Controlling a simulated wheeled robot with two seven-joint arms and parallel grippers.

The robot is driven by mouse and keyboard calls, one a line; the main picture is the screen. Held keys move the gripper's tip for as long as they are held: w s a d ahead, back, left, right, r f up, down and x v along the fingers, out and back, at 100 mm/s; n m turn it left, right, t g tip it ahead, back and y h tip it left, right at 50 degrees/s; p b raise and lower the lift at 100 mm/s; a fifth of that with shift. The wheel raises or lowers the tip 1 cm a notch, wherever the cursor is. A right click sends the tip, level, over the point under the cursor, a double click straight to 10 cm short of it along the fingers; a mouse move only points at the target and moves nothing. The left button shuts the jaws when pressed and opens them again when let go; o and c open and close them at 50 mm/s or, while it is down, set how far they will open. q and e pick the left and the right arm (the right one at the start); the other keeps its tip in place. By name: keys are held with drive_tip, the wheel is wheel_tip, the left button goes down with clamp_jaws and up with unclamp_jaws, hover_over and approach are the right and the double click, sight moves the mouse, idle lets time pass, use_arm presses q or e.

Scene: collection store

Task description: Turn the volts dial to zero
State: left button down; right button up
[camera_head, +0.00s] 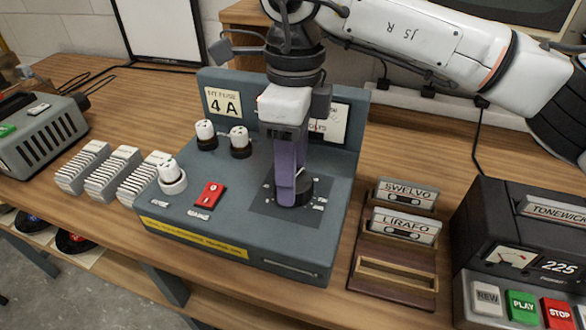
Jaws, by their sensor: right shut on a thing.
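The volts dial (304,193) is a dark round knob on the dark plate at the right of the grey-blue console's top (235,215). My right gripper (291,196) reaches down from above with its purple fingers shut on the dial. The fingers hide most of the dial and its pointer, so its setting cannot be read. Small white marks sit around it on the plate. The gripper also partly covers the placard behind, of which only some letters show. My left gripper is not in view.
On the console are a red rocker switch (206,195), a white knob (171,176) and two white-capped fuse holders. A "4 A" card (223,103) stands behind. A wooden cassette rack (397,265) and a dark Tonewick machine (520,250) stand right; white slotted blocks (113,170) left.

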drive_tip(key=n, duration=0.7)
drive_tip(key=shift+a+r, duration=0.1)
drive_tip(key=shift+a, duration=0.05)
drive_tip(key=n, duration=0.4)
drive_tip(key=shift+s+h, duration=0.15)
drive_tip(key=shift+h, duration=0.25)
drive_tip(key=n, duration=0.3)
drive_tip(key=shift+n, duration=0.3)
drive_tip(key=n, duration=0.3)
drive_tip(key=shift+s+n+t, duration=0.1)
drive_tip(key=shift+n+t, duration=0.2)
drive_tip(key=n, duration=0.3)
drive_tip(key=shift+n, duration=0.4)
drive_tip(key=n, duration=0.6)
drive_tip(key=shift+s+d+t, duration=0.1)
drive_tip(key=shift+d+t, duration=0.1)
drive_tip(key=shift+t, duration=0.2)
drive_tip(key=shift+n, duration=0.3)
drive_tip(key=o, duration=1.1)
drive_tip(key=shift+c, duration=0.2)
